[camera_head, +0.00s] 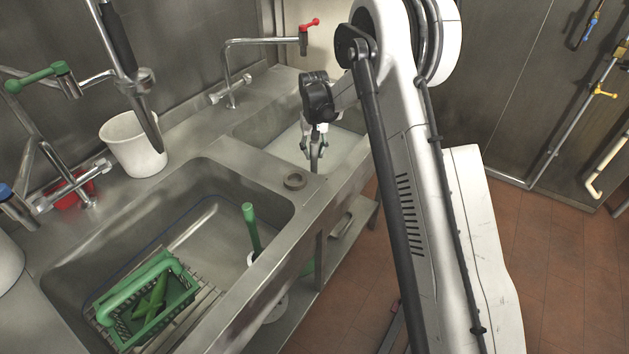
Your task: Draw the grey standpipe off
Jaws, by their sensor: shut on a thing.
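My gripper (314,146) is over the right basin (277,118), close to its front edge. Its fingers point down and are shut on the grey standpipe (314,164). Only a short dark grey length of the pipe shows below the fingers. I cannot tell from this view whether its lower end is seated in the drain or clear of it. A green standpipe (251,228) stands, slightly tilted, in the left basin (208,232), well apart from my gripper.
A green basket (150,302) sits on a rack in the left basin. A white bucket (133,145) stands behind. A red-handled tap (303,36) overhangs the right basin. Floor is clear at right.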

